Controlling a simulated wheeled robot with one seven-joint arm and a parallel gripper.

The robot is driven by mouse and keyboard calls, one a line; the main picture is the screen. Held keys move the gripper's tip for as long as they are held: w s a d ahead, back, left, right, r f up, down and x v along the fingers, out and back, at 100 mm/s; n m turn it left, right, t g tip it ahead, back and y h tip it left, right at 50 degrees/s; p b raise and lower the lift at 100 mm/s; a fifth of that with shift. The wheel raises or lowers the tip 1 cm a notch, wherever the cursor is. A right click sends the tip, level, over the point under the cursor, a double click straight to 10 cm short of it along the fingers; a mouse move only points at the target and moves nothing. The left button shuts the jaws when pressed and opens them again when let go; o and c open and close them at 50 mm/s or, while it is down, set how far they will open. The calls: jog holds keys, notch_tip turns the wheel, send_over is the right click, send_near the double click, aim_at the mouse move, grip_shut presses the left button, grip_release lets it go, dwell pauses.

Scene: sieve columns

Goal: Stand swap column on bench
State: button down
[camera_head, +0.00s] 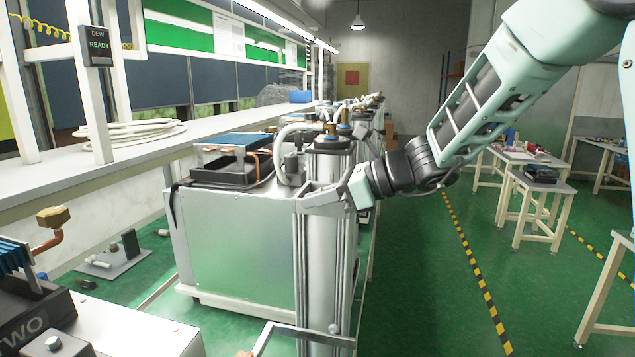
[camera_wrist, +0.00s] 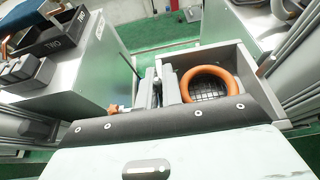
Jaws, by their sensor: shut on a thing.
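A tall silver column (camera_head: 329,255) stands upright between metal rails beside the grey cabinet in the head view. A dark cap and brass fitting show at the top behind it. My gripper (camera_head: 322,196) is at the column's upper part, with its grey fingers closed around or against it; the exact contact is partly hidden. In the wrist view my gripper (camera_wrist: 157,92) is seen from above, beside a square metal housing (camera_wrist: 243,62) with an orange ring (camera_wrist: 209,84) over a dark mesh. The long white bench (camera_head: 190,142) runs along the left.
A grey cabinet (camera_head: 240,245) with a black tray and blue-finned unit (camera_head: 236,140) stands left of the column. A unit marked TWO (camera_head: 30,325) is at lower left. A sign reading DEW READY (camera_head: 97,45) hangs above a coiled white hose (camera_head: 130,132).

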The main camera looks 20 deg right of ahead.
aim_at(321, 215)
jog(key=shift+f, duration=1.95)
jog(key=c, duration=1.6)
grip_release()
jog(key=shift+o, duration=0.2)
jog(key=shift+p, duration=0.3)
jog(key=b+v, duration=0.2)
jog(key=v, duration=1)
